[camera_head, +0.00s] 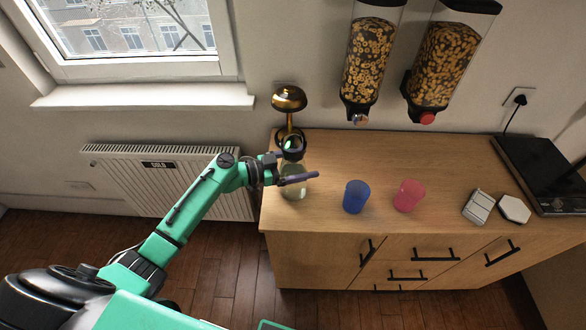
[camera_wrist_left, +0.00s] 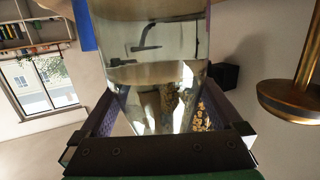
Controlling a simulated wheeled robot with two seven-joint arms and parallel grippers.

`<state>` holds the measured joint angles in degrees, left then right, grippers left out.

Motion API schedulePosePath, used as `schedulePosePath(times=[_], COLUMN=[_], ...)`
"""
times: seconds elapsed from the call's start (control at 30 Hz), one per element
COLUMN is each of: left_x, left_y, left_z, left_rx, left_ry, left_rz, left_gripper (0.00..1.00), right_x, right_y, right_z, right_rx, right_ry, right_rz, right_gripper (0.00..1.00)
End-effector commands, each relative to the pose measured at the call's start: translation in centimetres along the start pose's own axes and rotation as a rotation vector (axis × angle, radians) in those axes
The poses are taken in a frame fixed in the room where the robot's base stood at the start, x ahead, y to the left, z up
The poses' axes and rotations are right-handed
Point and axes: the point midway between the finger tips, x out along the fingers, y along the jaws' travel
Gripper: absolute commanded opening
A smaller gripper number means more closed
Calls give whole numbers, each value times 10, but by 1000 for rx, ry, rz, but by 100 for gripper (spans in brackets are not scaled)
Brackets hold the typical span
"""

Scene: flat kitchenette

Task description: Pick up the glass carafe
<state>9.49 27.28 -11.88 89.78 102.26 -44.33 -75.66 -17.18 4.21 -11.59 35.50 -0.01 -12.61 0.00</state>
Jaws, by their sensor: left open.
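The glass carafe (camera_head: 294,188) stands near the left end of the wooden counter (camera_head: 330,150). It is clear, and its upper part is partly hidden by my left gripper (camera_head: 302,167) in the head view. The left gripper is open, with its fingers reaching to either side of the carafe. In the left wrist view the clear glass of the carafe (camera_wrist_left: 150,45) fills the space between the purple fingers of the left gripper (camera_wrist_left: 150,110). I cannot tell whether either finger touches the glass. My right gripper is not in view.
Two white items (camera_head: 478,206) and (camera_head: 514,209) lie farther right, near a black cooktop (camera_head: 545,175). Cereal dispensers (camera_head: 368,60) hang above.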

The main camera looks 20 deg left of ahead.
Motion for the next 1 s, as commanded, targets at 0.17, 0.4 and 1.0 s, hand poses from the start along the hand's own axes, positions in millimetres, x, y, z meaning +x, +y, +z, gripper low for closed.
schedulePosePath(times=[0.17,0.4,1.0], left_x=[4,3,2], left_y=[0,0,-1], left_z=[2,2,-9], left_rx=[1,0,4], left_ry=[-1,-1,3], left_rz=[0,0,-1], left_gripper=[100,27,0], right_x=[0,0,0], right_y=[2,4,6], right_z=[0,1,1], right_rx=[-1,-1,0], right_ry=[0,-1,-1], right_rz=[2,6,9], right_gripper=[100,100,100])
